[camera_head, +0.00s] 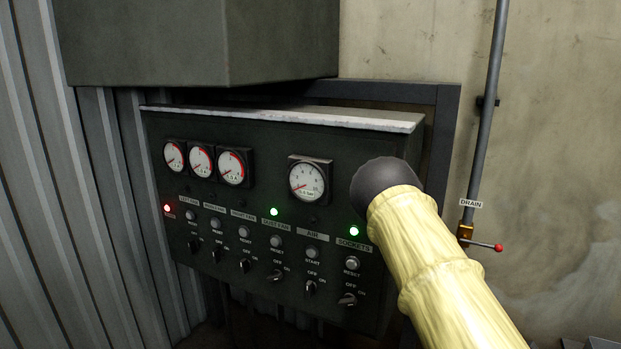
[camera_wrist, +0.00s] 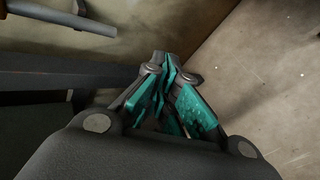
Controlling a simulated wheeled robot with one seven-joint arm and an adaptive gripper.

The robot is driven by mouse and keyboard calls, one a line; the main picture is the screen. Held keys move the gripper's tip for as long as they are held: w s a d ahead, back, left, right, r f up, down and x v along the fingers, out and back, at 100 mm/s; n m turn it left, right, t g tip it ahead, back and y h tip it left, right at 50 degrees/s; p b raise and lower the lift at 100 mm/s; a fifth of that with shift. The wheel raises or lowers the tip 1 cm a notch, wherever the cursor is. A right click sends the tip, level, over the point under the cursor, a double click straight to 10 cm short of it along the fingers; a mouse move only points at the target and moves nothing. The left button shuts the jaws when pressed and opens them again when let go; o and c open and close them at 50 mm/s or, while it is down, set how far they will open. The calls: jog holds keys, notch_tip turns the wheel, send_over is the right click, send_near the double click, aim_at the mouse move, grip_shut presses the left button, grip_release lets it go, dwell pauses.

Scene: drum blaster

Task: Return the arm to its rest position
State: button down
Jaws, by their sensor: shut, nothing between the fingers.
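My arm, in a pale yellow sleeve with a dark rounded end, reaches in from the lower right in the head view. It covers part of the right side of the control panel (camera_head: 235,290). My gripper (camera_wrist: 172,62) shows in the wrist view, with teal pads on dark fingers. Its fingers are together at the tips and hold nothing. In the head view the gripper is hidden.
The panel carries several gauges (camera_head: 308,182), switches and lamps; one lamp (camera_head: 167,208) is red, two are green. A dark box (camera_head: 200,45) hangs above. A drain pipe (camera_head: 484,130) with a red-tipped valve lever (camera_head: 485,246) runs down the right wall.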

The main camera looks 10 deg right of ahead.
jog(key=s+a+f+m+g+y+p, duration=0.1)
jog(key=s+a+f+m+g+p, duration=0.15)
jog(key=s+a+f+m, duration=0.45)
jog(key=s+a+f+m+g+y+p, duration=0.1)
jog(key=s+a+f+m+g, duration=0.1)
jog(key=s+a, duration=0.6)
jog(key=s+a+f+m+g+y+p, duration=0.1)
jog(key=s+a+f+m+g, duration=0.1)
jog(key=s+a, duration=0.6)
jog(key=s+a+f+m+g+y+p, duration=0.1)
jog(key=s+a+f+m+g, duration=0.1)
jog(key=s+a, duration=0.7)
jog(key=a+m+g, duration=0.1)
jog(key=m, duration=0.1)
jog(key=shift+f+m+y, duration=0.3)
jog(key=shift+f, duration=0.1)
